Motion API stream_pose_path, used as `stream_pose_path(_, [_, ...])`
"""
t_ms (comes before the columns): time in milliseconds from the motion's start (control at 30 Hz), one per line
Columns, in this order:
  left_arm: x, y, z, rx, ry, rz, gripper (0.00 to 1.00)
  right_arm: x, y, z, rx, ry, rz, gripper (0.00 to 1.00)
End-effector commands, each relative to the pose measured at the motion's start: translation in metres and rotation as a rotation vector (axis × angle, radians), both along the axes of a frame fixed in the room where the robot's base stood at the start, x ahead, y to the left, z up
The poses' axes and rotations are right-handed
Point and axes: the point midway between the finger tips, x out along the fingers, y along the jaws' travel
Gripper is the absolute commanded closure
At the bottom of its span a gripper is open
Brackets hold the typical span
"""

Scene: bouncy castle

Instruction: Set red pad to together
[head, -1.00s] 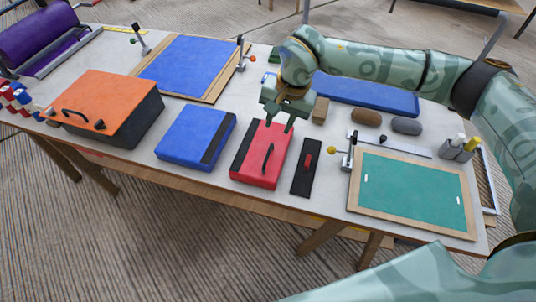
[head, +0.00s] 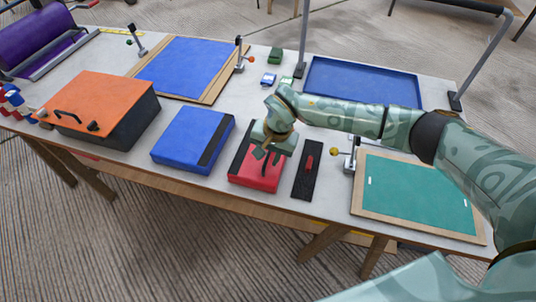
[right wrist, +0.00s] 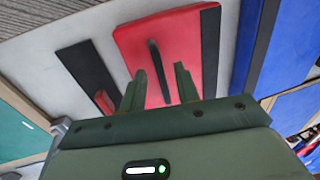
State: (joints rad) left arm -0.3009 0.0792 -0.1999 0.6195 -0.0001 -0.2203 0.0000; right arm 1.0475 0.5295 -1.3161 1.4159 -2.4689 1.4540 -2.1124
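The red pad (head: 254,184) is a flat red block with a black strip along its left edge and a black strap handle on top, lying on the white table. My right gripper (head: 267,156) is over the red pad and hides part of its top and handle. In the right wrist view, its two fingers (right wrist: 160,86) are apart, with the pad's handle (right wrist: 158,68) showing between and beyond them. I see no grip on it. A blue pad (head: 186,139) with a black strip lies to the left, separated by a gap. My left gripper is out of view.
A black strip with a red handle (head: 307,178) lies right of the red pad. A green framed board (head: 415,193) and a clamp (head: 348,155) are farther right. An orange-lidded box (head: 100,100) stands left. A blue tray (head: 362,82) lies behind my right arm.

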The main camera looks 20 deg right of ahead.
Motion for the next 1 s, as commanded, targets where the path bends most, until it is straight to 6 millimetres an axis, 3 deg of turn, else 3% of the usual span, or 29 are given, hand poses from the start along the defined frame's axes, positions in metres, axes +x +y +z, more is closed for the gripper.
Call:
stream_pose_path(33, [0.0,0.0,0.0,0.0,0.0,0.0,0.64,0.0,0.0,0.0,0.0,0.0,0.0,0.71])
stream_pose_path(133, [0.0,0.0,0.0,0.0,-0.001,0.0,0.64,0.0,0.0,0.0,0.0,0.0,0.0,0.99])
stream_pose_path(167, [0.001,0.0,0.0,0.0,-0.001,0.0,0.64,0.0,0.0,0.0,0.0,0.0,0.0,1.0])
stream_pose_path(367, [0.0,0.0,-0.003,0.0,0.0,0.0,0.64,0.003,0.004,-0.001,0.001,0.0,0.001,1.0])
stream_pose_path(700, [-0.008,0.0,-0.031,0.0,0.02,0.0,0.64,0.035,0.051,-0.003,0.001,-0.001,0.001,1.0])
stream_pose_path(1000, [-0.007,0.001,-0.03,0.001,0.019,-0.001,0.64,0.036,0.054,0.002,0.003,-0.004,0.002,1.0])
